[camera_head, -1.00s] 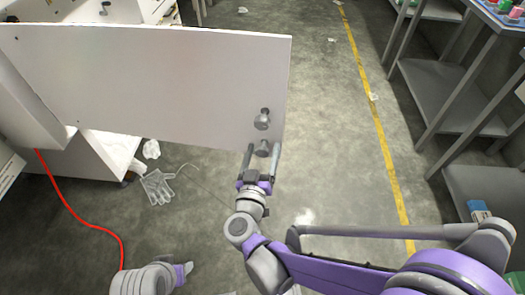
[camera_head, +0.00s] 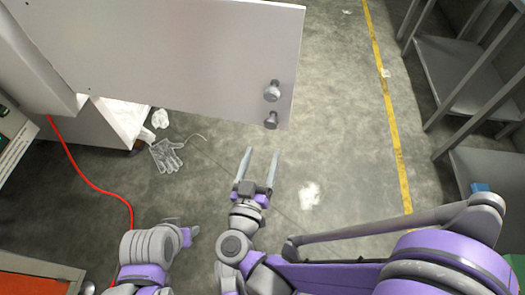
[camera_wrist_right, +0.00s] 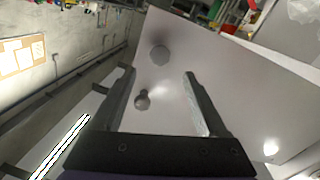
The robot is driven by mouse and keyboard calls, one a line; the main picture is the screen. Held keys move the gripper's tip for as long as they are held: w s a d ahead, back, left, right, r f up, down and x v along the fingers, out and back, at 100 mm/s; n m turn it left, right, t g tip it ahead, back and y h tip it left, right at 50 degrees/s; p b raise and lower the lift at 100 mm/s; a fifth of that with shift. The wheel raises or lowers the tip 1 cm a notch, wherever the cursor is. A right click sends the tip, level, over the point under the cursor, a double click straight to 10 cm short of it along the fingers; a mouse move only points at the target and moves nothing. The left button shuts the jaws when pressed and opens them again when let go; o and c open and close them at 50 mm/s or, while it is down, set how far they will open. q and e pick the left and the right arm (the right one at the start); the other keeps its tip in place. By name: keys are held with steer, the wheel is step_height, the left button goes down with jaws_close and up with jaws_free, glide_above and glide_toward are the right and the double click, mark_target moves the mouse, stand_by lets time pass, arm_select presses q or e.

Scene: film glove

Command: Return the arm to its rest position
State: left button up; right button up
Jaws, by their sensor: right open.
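My right gripper (camera_head: 262,152) is open and empty, with its two long fingers pointing up the picture. It is below the lower grey knob (camera_head: 271,120) of the white door panel (camera_head: 160,55), apart from it. A second grey knob (camera_head: 272,92) sits above the first. In the right wrist view the open fingers (camera_wrist_right: 159,74) frame the white panel, with the knobs (camera_wrist_right: 142,101) beyond them. My left gripper (camera_head: 185,234) is low in the head view, left of my right arm; its finger opening is not clear.
A clear film glove (camera_head: 166,156) lies on the grey floor under the panel. A red cable (camera_head: 95,185) runs down the left. Grey metal shelving (camera_head: 465,75) stands at the right beyond a yellow floor line (camera_head: 391,120). The floor between is mostly free.

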steer(key=shift+w+r, duration=0.1)
stand_by(0.3)
steer(key=w+a+r+n+t+y, duration=0.25)
steer(key=w+r+y, duration=0.2)
steer(key=y, duration=0.25)
steer(key=s+d+f+n+g+y, duration=0.2)
steer(key=s+d+f+g, duration=0.6)
steer(key=f+g, duration=0.2)
steer(key=s+d+f+m+g+h+p, duration=0.25)
steer(key=s+d+m+g, duration=0.2)
steer(key=s+d, duration=0.6)
arm_select(q)
step_height(320, 180, up, 24)
steer(key=w+t+p, duration=0.1)
steer(key=p, duration=1.7)
steer(key=shift+w+f, duration=0.15)
steer(key=shift+w, duration=0.15)
arm_select(e)
step_height(320, 180, up, 22)
steer(key=w+a, duration=0.1)
steer(key=shift+w+n+h, duration=0.3)
steer(key=shift+w+h, duration=0.05)
steer(key=shift+h, duration=0.1)
